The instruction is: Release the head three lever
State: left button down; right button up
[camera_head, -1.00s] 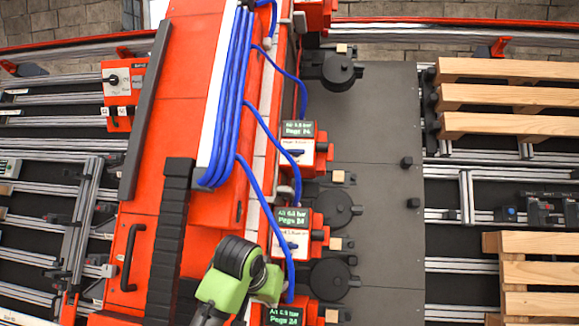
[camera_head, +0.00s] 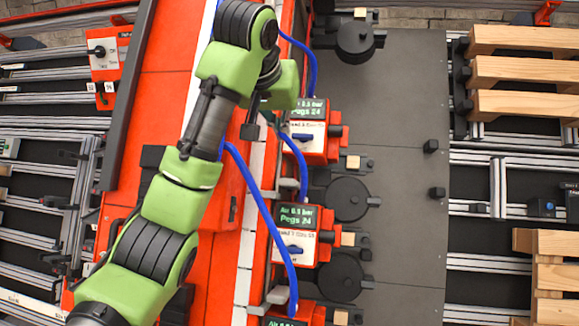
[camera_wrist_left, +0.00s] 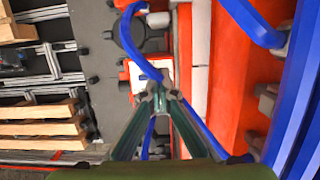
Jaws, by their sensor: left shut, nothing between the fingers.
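Several red head units stand in a column along the gantry, each with a green-text display and a white panel. The upper unit (camera_head: 312,150) has a small blue lever (camera_head: 302,137) lying roughly level across its panel. The middle unit (camera_head: 299,218) has a similar blue lever (camera_head: 295,250). Their head numbers are too small to read surely. My left gripper (camera_head: 250,131) is just left of the upper unit, apart from its lever. In the left wrist view its fingers (camera_wrist_left: 166,101) come together with nothing between them, near a white panel (camera_wrist_left: 139,76). My right gripper is not seen.
Blue hoses (camera_head: 262,205) loop beside the units, and one crosses close to my fingers in the left wrist view (camera_wrist_left: 146,58). Black round fixtures (camera_head: 347,199) sit on the grey plate (camera_head: 405,160). Wooden pallets (camera_head: 525,72) lie at the right. A switch box (camera_head: 105,52) is upper left.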

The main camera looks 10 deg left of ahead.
pick_arm(q)
jog(key=p, duration=0.6)
send_over(287, 180)
jog(key=w, duration=0.2)
notch_tip(287, 180, down, 7)
jog(key=shift+r, duration=0.1)
jog(key=shift+s+f, duration=0.5)
jog(key=shift+f, duration=0.4)
jog(key=shift+s+f+p, duration=0.45)
jog(key=shift+s+f, duration=0.05)
jog(key=shift+f, duration=0.3)
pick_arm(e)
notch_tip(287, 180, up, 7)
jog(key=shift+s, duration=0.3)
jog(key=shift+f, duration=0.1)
pick_arm(q)
jog(key=shift+f, duration=0.1)
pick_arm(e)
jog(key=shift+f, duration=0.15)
